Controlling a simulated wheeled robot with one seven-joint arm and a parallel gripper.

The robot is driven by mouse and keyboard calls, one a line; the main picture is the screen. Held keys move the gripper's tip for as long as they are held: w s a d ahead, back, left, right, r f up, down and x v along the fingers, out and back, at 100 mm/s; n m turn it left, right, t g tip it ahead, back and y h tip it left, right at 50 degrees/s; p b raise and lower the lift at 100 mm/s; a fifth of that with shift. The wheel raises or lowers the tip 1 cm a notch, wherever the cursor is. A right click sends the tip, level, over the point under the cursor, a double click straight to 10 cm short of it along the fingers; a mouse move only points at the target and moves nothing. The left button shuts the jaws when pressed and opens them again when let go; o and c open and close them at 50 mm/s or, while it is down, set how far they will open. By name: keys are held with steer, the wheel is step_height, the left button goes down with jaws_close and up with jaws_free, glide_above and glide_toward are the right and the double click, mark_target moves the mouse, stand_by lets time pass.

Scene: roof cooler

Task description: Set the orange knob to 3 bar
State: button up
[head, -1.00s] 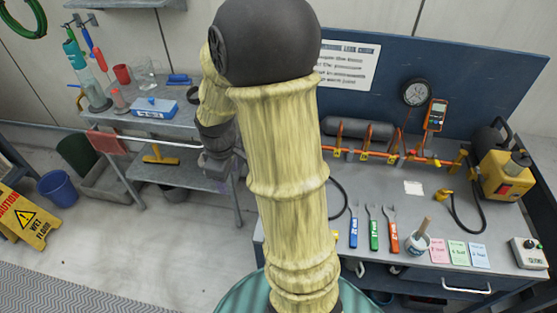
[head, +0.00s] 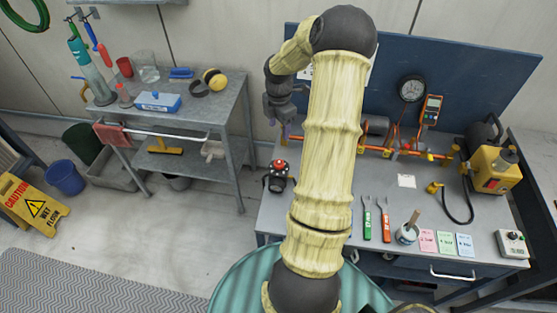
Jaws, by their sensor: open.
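My gripper (head: 284,129) hangs fingers-down near the back left of the bench, open and apparently empty; its fingertips are small in view. A round dial gauge (head: 412,88) with a dark rim stands on the blue back panel; its reading is too small to make out. Below it runs an orange pipe (head: 430,153) with several fittings, partly hidden by my arm. I cannot pick out the orange knob for certain; it may be hidden behind my arm. A black device with a red top (head: 277,172) stands on the bench's left part, below my gripper in the picture.
The bench (head: 455,232) holds a yellow pump (head: 490,170), wrenches (head: 385,219), a cup with a brush (head: 408,233), coloured cards (head: 446,242) and a control box (head: 512,243). An orange meter (head: 431,110) is on the panel. A grey cart (head: 215,113) stands left.

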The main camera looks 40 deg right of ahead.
mark_target(279, 163)
step_height(279, 163, down, 17)
steer(key=p, duration=0.4)
steer(key=shift+f, duration=0.2)
steer(key=c, duration=1)
